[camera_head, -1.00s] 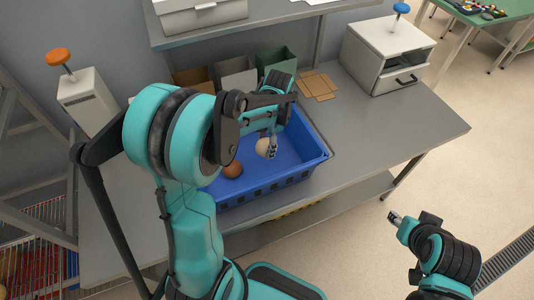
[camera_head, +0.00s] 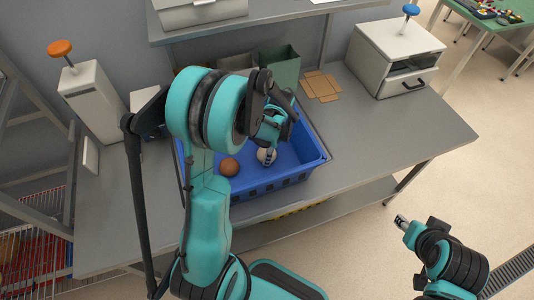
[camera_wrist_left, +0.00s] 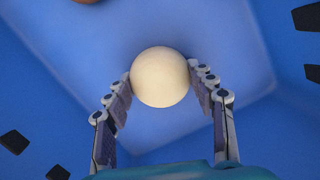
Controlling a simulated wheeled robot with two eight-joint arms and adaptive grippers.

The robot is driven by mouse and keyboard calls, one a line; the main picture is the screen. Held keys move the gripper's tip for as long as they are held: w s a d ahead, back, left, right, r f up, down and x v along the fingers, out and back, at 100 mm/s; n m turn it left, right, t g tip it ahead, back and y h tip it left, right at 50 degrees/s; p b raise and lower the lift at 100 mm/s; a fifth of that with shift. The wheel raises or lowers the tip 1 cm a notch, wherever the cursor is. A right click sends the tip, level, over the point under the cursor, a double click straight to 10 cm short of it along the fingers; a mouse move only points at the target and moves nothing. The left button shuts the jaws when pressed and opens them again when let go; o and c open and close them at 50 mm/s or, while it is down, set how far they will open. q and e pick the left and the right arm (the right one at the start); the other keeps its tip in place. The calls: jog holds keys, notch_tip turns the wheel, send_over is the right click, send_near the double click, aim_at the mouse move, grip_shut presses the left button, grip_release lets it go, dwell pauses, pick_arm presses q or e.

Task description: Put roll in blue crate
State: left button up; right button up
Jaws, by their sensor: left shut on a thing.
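A pale cream round roll (camera_head: 265,156) is inside the blue crate (camera_head: 268,192) on the grey table. My left gripper (camera_head: 268,155) reaches down into the crate and is shut on this roll. In the left wrist view the roll (camera_wrist_left: 160,77) sits between the two fingertips (camera_wrist_left: 160,80), with blue crate floor behind it. I cannot tell whether it touches the floor. A brown round roll (camera_head: 229,167) lies in the crate to the left; only its edge shows in the wrist view. My right gripper (camera_head: 401,221) is beyond the table's front edge, and its opening is too small to read.
A grey-white box with a blue knob (camera_head: 398,50) stands at the back right. Flat brown cardboard (camera_head: 321,86) lies behind the crate. A green bin (camera_head: 281,68) stands at the back, and a box with an orange knob (camera_head: 92,98) at the left. The table's right part is clear.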

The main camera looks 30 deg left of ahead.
pick_arm(q)
jog(key=shift+f, duration=0.2)
jog(key=o, duration=1)
jog(key=shift+f, duration=0.1)
jog(key=shift+o, duration=0.2)
